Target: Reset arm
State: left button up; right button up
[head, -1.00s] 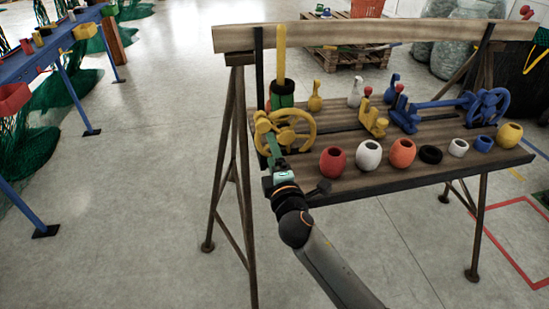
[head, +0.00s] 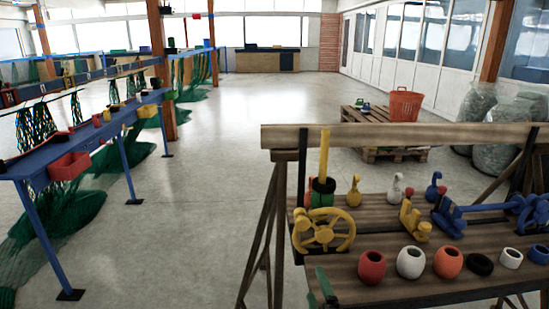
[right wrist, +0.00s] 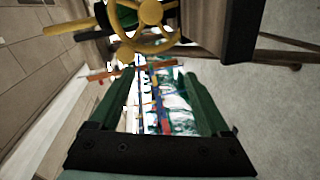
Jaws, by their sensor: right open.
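My right gripper (head: 325,288) shows at the bottom edge of the head view as a green finger by the front left corner of the wooden workbench (head: 375,290). In the right wrist view its two green fingers (right wrist: 160,73) stand apart with nothing held between them. The yellow handwheel (head: 323,231) on the bench is beyond the gripper and apart from it. The wheel also shows at the top of the right wrist view (right wrist: 150,14). The rest of my right arm is below the head view. My left gripper is not in view.
A red pot (head: 372,267), a white pot (head: 410,262) and an orange pot (head: 448,262) line the bench front. A blue table (head: 85,132) with green nets stands left. An orange crate (head: 404,105) sits on a pallet behind. The floor between is clear.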

pick_arm(q)
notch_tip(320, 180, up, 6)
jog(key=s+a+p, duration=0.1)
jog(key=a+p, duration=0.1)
jog(key=p, duration=0.5)
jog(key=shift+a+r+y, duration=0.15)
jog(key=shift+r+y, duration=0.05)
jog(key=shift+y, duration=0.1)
pick_arm(e)
jog(key=s+d+f+m+g, duration=0.2)
jog(key=s+f+m, duration=0.2)
jog(key=s, duration=0.4)
jog(key=s+d+f+m+g, duration=0.2)
jog(key=s+f+m, duration=0.3)
jog(key=s, duration=0.4)
jog(key=s+d+f+m+g+y, duration=0.1)
jog(key=s+f+m, duration=0.3)
jog(key=s, duration=0.5)
jog(key=shift+d+f+m+g, duration=0.2)
jog(key=shift+d+m+g, duration=0.35)
jog(key=shift+g, duration=0.35)
jog(key=shift+a, duration=0.1)
jog(key=shift+c, duration=0.3)
